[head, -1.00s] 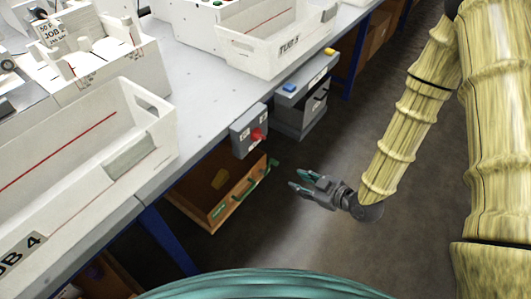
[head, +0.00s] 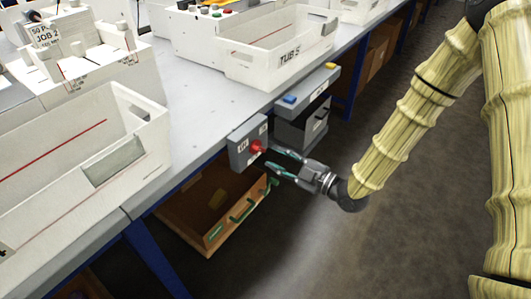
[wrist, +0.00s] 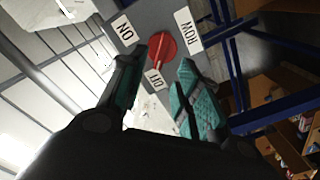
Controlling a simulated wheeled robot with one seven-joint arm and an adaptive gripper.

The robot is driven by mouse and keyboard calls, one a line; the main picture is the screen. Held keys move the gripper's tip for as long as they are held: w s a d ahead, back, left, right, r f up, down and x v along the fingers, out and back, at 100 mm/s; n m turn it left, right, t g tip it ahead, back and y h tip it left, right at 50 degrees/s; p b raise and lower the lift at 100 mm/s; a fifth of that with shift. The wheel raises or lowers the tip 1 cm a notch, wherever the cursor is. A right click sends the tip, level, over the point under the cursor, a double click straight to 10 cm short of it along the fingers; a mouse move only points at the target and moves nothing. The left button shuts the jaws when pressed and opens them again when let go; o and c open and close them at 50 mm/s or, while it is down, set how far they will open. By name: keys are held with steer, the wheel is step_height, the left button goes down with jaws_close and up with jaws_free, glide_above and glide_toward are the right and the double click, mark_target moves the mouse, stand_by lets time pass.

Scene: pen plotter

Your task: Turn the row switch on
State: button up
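The row switch is a grey box (head: 240,150) on the bench's front edge, with a red round knob (head: 256,147) on its face. In the wrist view the red knob (wrist: 165,46) sits among labels reading ROW, ON and OFF. A paler line on the knob appears to run toward the OFF label (wrist: 155,79). My gripper (head: 276,160) is open and empty, just right of the knob, its fingers pointing at it. In the wrist view my gripper's fingers (wrist: 160,72) are on either side of the knob's lower part; contact cannot be told.
An open wooden drawer (head: 208,240) with a green handle is below the switch. A grey box with blue and yellow buttons (head: 306,92) hangs to the right. White tubs (head: 150,150) stand on the bench (head: 190,105). The floor to the right is clear.

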mark_target(261, 150)
steer(key=shift+x, duration=2.6)
jaws_close()
